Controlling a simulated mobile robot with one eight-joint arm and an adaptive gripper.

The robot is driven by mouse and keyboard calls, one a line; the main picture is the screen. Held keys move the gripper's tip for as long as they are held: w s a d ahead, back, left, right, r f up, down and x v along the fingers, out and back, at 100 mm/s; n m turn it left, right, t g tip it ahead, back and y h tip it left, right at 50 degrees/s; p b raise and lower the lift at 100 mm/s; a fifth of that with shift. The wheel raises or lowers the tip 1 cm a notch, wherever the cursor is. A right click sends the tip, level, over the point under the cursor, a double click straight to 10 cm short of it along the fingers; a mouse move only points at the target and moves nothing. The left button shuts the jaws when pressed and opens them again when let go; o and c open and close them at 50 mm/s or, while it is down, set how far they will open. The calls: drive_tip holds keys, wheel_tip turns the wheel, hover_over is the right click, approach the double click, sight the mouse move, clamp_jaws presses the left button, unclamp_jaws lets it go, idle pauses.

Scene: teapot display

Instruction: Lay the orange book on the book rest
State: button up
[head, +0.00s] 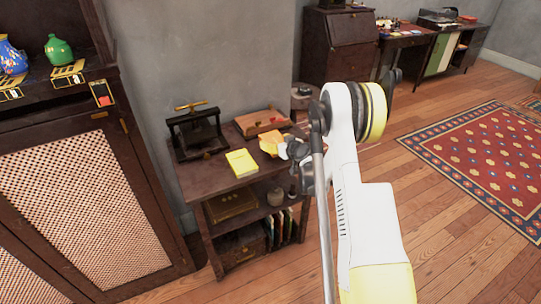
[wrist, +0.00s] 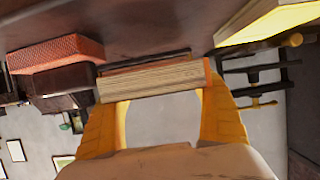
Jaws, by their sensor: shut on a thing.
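My gripper (head: 272,144) is over the right part of the small dark table in the head view. In the wrist view its two yellow-orange fingers are shut on the orange book (wrist: 150,82). The book's pale page edge faces the camera, and a strip of orange cover shows at its right end. In the head view the book is hard to tell from the fingers. A low, tan-topped wooden piece (head: 261,122), which looks like the book rest, stands at the table's back, just beyond my gripper. I cannot tell whether the book touches it.
A yellow book (head: 242,162) lies on the table (head: 212,180) left of my gripper. A black press (head: 197,133) with a yellow handle stands at the back left. A cabinet (head: 85,205) stands left of the table. Open floor (head: 440,215) and a patterned rug lie to the right.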

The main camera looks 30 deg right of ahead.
drive_tip(key=shift+w+a+f, duration=0.45)
drive_tip(key=shift+w+a, duration=0.05)
drive_tip(key=shift+w, duration=0.05)
wheel_tip(320, 180, down, 4)
drive_tip(key=b, duration=0.2)
drive_tip(key=shift+f+b, duration=0.1)
drive_tip(key=shift+b, duration=0.25)
drive_tip(key=shift+r, duration=0.2)
drive_tip(key=shift+f, duration=0.15)
drive_tip(key=o, duration=1)
drive_tip(key=shift+o, duration=0.2)
